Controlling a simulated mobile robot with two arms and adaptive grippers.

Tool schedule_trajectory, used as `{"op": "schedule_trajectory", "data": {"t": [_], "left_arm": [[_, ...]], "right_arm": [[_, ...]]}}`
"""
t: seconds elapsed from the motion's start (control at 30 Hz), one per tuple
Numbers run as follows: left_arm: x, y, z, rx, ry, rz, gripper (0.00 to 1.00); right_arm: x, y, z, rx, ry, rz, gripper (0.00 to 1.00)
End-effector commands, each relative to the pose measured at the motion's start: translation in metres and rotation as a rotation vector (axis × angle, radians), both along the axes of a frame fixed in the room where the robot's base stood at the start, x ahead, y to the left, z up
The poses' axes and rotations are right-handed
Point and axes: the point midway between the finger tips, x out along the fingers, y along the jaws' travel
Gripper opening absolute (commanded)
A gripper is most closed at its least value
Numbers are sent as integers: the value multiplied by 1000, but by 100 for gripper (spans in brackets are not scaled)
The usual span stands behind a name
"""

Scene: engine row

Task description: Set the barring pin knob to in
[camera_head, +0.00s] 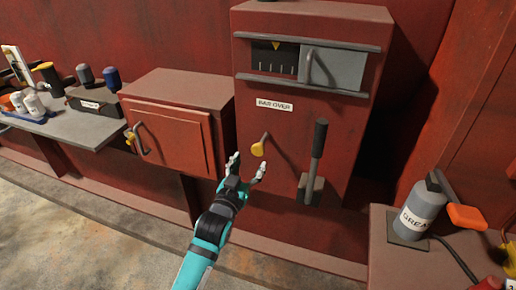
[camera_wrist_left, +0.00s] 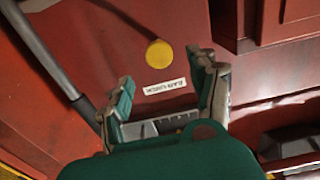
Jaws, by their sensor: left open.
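A yellow knob (camera_head: 258,149) on a bent stem stands out from the front of the red cabinet (camera_head: 212,150), below a white label (camera_head: 274,105) that seems to read "BAR OVER". It also shows in the left wrist view as a round yellow disc (camera_wrist_left: 159,53) beyond the fingers, near the label (camera_wrist_left: 165,87). My left gripper (camera_head: 247,166) is open and empty, just below and in front of the knob, with no clear contact. In the wrist view its fingers (camera_wrist_left: 163,85) are spread apart. My right gripper is not in view.
A dark lever (camera_head: 318,145) stands right of the knob. Above is a gauge window (camera_head: 273,58) with a sliding cover (camera_head: 334,67). A smaller red box (camera_head: 170,140) with a handle is at left. A grease can (camera_head: 420,212) stands at right.

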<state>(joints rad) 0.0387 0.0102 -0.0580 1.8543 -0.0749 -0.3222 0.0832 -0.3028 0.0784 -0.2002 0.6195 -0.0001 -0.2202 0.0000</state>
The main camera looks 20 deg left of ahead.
Motion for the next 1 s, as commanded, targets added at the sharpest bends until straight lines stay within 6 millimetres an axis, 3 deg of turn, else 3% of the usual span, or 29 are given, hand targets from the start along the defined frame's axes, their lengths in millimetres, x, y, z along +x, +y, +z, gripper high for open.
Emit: {"op": "schedule_trajectory", "data": {"t": [0.2,0.4,0.8,1.0], "left_arm": [[47,-2,1,0,-1,0,61],[71,-3,0,0,0,0,61],[79,-3,-1,-1,1,0,61],[79,-3,-1,0,0,0,36]], "right_arm": [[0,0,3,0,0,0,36],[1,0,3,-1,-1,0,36],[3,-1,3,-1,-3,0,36],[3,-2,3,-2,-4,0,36]]}}
